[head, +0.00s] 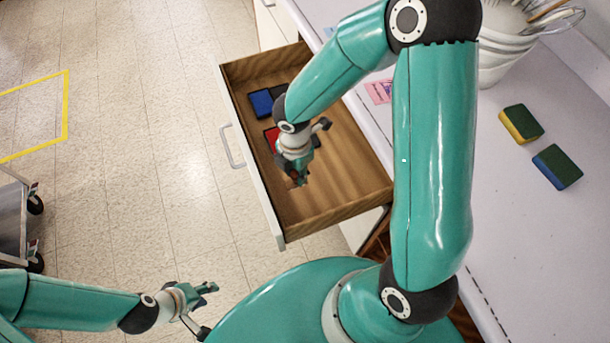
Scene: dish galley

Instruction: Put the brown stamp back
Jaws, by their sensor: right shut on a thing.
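An open wooden drawer (335,200) juts out from under the counter. My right gripper (298,176) reaches down into it and is shut on a small brown thing (294,183), which looks like the brown stamp. The gripper hides most of it, and I cannot tell whether it touches the drawer floor. A blue pad (261,103), a dark pad (280,91) and a partly hidden red pad (270,137) lie in the drawer beyond the gripper. My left gripper (208,308) is open and empty over the floor, at the lower left.
The counter on the right holds two sponges, one yellow and green (521,124), one blue and green (558,167). White bowls (500,60) with utensils stand at its back. A pink paper (378,91) lies near its edge. A cart (14,215) stands at the left. The front of the drawer is bare.

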